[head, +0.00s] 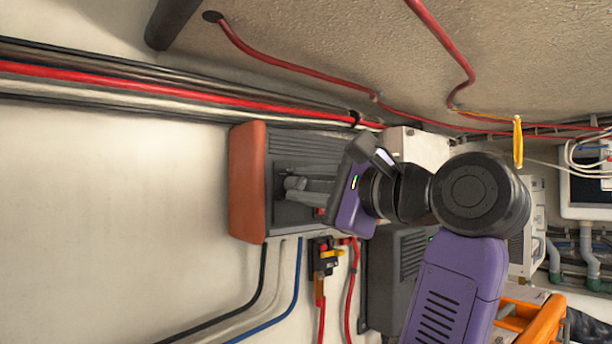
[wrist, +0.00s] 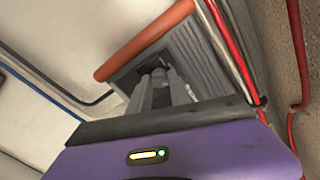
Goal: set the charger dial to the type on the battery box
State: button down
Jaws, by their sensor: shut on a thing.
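The charger (head: 248,182) is a dark grey finned box with an orange end cap, mounted on the pale wall left of centre in the head view. It also shows in the wrist view (wrist: 150,40), beyond my fingers. My gripper (head: 292,186) reaches in from the right with its fingertips at the charger's face. In the wrist view the two grey fingers (wrist: 159,76) close around a small dark knob, which I take as the charger dial. The fingers hide most of the dial, and no markings on it are readable. I cannot make out a battery box label.
Red, black and white cables (head: 180,90) run along the wall above the charger. A fuse holder (head: 326,258) with red leads sits below it. A dark ribbed box (head: 400,262) and a white box (head: 420,147) stand close to my arm. Bare wall (head: 110,200) lies left.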

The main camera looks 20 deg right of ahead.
jog(key=shift+f+m+p, duration=0.25)
jog(key=shift+m+p, duration=0.15)
jog(key=shift+m, duration=0.8)
jog(key=c, duration=1.2)
grip_release()
jog(key=shift+c, duration=0.2)
jog(key=shift+r, duration=0.1)
jog(key=shift+s, duration=0.1)
jog(key=b+v, duration=0.2)
jog(key=v, duration=0.5)
jog(key=shift+s, duration=0.3)
